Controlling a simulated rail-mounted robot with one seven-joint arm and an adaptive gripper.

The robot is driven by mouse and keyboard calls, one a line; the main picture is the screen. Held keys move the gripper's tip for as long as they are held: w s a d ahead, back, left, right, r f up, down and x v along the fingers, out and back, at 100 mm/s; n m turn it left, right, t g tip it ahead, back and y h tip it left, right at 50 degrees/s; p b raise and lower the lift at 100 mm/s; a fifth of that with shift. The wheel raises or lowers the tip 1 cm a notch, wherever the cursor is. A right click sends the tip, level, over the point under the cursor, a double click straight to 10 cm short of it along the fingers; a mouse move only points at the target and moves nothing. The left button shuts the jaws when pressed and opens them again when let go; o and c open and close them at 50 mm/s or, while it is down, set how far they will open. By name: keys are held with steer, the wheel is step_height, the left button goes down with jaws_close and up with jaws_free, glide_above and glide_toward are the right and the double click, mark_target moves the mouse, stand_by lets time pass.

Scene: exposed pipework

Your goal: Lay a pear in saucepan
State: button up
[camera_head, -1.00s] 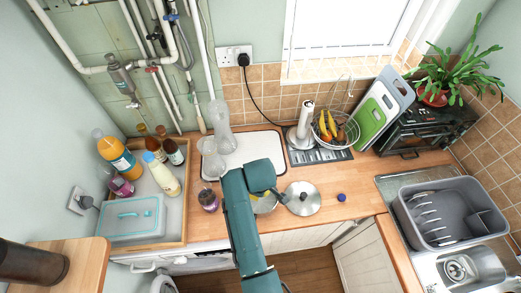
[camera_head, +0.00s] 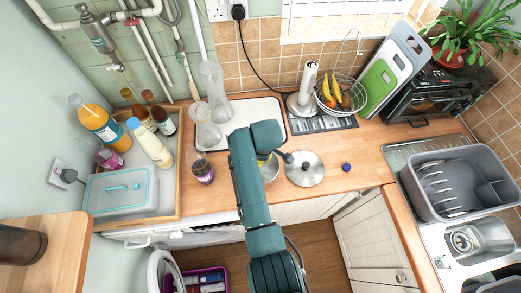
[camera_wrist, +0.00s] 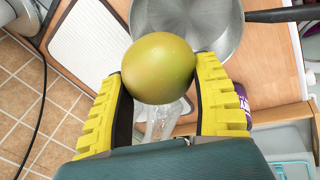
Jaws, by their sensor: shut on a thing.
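A greenish-yellow pear (camera_wrist: 160,68) is held between the two yellow fingers of my gripper (camera_wrist: 163,80) in the wrist view. The steel saucepan (camera_wrist: 222,35) shows just beyond the pear there, open and with its dark handle pointing right. The pear overlaps the saucepan's near rim in that view; I cannot tell its height above it.
A steel lid (camera_head: 305,170) lies right of the saucepan, with a small blue object (camera_head: 346,167) beyond it. A dark jar (camera_head: 203,172) stands left. A wire fruit basket (camera_head: 341,97) is at the back. A bottle tray (camera_head: 172,200) fills the left side.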

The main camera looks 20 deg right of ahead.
steer(key=shift+w+a+r, duration=0.1)
steer(key=shift+r, duration=0.05)
steer(key=shift+w+a, duration=0.15)
steer(key=shift+a, duration=0.5)
steer(key=shift+f+b, duration=2.85)
steer(key=shift+f, duration=1.1)
steer(key=shift+f+b, duration=2.3)
steer(key=shift+f, duration=0.5)
steer(key=o, duration=1.2)
